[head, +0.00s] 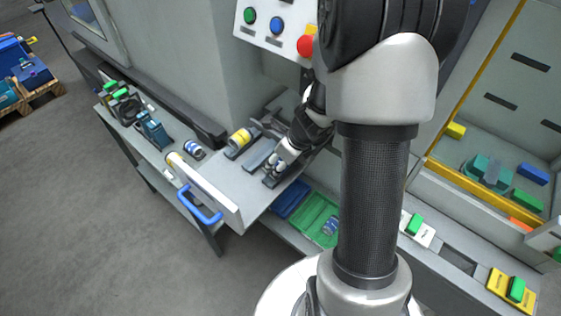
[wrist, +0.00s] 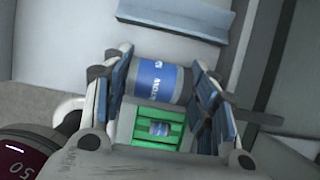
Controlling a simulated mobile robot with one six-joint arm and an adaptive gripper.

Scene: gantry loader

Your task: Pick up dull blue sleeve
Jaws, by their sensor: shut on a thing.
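The dull blue sleeve (wrist: 154,80), a grey-ended cylinder with a blue printed band, lies crosswise between the blue-padded fingers of my gripper (wrist: 160,68) in the wrist view. The gripper is shut on it, with a finger at each end. In the head view my gripper (head: 278,168) is low over the pulled-out grey drawer (head: 222,184), by its slotted rests. There the sleeve is mostly hidden by the fingers, and I cannot tell whether it still touches a rest.
A yellow-banded sleeve (head: 241,138) lies on a rest to the left. Another blue-banded sleeve (head: 193,149) is on the side bench. A green bin (head: 313,217) below the drawer holds a blue-banded part (wrist: 160,128). The drawer's front has a blue handle (head: 199,207).

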